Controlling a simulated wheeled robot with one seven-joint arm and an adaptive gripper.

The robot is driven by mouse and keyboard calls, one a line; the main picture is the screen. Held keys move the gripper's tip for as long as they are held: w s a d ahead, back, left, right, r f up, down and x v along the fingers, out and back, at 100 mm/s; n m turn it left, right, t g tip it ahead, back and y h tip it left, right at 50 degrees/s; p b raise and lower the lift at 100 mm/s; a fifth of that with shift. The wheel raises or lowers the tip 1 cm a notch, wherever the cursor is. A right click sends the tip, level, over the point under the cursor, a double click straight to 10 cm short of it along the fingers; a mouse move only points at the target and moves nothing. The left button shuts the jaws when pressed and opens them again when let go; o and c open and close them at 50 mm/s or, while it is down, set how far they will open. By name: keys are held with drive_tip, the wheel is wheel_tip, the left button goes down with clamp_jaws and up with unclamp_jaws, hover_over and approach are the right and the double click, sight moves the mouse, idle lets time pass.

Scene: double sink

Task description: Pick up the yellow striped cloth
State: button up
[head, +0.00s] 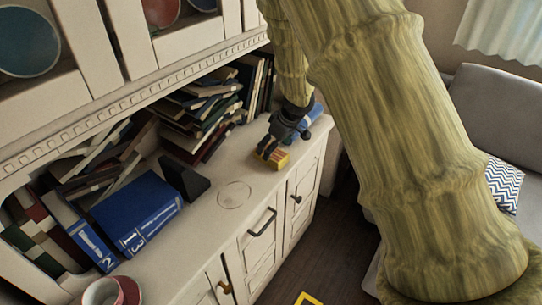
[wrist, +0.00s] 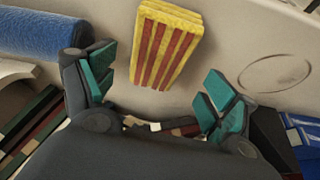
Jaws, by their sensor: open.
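The yellow striped cloth (head: 273,158) is a folded yellow block with red stripes, lying on the cream cabinet top. In the wrist view the cloth (wrist: 166,45) lies beyond and between my open fingers, at the upper middle. My gripper (head: 277,148) is just above or beside the cloth in the head view and hides part of it. In the wrist view my gripper (wrist: 157,90) has its two teal-padded fingers spread wide with nothing between them. Whether a finger touches the cloth cannot be told.
A blue rolled item (wrist: 40,36) lies left of the cloth in the wrist view. Books (head: 205,105) lean on the shelf behind. A faint ring (head: 235,194) marks clear cabinet top (head: 222,222) left of the cloth.

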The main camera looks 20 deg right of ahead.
drive_tip(key=shift+d+x, duration=0.1)
drive_tip(key=shift+x, duration=1.1)
drive_tip(key=shift+d+x, duration=0.15)
drive_tip(key=shift+x, duration=1.05)
drive_tip(key=c, duration=1)
